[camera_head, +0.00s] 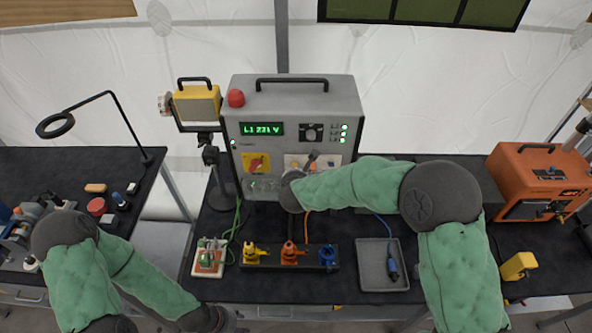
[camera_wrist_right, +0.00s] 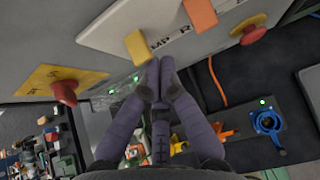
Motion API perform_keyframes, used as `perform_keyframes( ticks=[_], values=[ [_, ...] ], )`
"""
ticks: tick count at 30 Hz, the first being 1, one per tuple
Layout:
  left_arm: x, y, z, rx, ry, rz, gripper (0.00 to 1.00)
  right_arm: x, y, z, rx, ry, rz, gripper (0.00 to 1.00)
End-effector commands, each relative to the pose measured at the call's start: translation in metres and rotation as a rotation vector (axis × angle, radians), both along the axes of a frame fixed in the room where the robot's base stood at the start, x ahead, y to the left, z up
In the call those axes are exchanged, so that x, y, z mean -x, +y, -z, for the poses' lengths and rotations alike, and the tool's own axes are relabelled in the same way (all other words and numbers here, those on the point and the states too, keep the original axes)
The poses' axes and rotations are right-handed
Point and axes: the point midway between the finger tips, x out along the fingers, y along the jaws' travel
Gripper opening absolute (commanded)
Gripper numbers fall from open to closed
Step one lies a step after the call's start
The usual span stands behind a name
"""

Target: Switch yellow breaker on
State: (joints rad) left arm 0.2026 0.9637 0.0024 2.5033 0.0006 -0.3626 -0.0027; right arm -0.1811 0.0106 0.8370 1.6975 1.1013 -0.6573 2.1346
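The cabinet (camera_head: 340,100) stands at the back of the table with a white breaker plate (camera_head: 292,160) on its front. In the right wrist view, the yellow breaker (camera_wrist_right: 138,48) is a yellow lever on that plate, beside an orange lever (camera_wrist_right: 200,15). My right gripper (camera_wrist_right: 160,62) has its fingertips together just below and right of the yellow breaker; I cannot tell whether they touch it. My right arm hides part of the plate in the head view. My left gripper (camera_head: 224,318) is low at the bottom edge, away from the cabinet, its fingers unclear.
A red rotary switch on a yellow plate (camera_head: 257,163) sits left of the breaker plate. Yellow, orange and blue connectors stand on a black strip (camera_head: 271,264) in front. A grey tray (camera_head: 369,282) holds a blue plug. An orange machine (camera_head: 537,172) stands at right.

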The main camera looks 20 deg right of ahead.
Motion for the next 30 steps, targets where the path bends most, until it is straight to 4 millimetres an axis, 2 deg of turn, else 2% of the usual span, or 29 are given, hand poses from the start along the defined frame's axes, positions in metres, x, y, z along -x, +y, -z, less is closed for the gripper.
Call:
perform_keyframes(
  ticks=[1,18,24,30],
  values=[
    [0.0,0.0,-0.009,0.0,0.0,0.0,0.4,-0.001,-0.001,-0.007,-0.004,0.009,0.002,0.0],
    [0.0,0.0,-0.061,0.0,0.0,0.0,0.4,-0.001,-0.001,-0.014,-0.052,0.173,0.003,0.0],
    [0.0,0.0,-0.055,0.0,0.0,0.0,0.4,0.0,0.0,-0.009,-0.05,0.174,0.0,0.0],
    [0.0,0.0,-0.059,0.0,0.0,0.0,0.4,0.0,0.0,-0.013,-0.051,0.174,0.001,0.0]
  ],
)
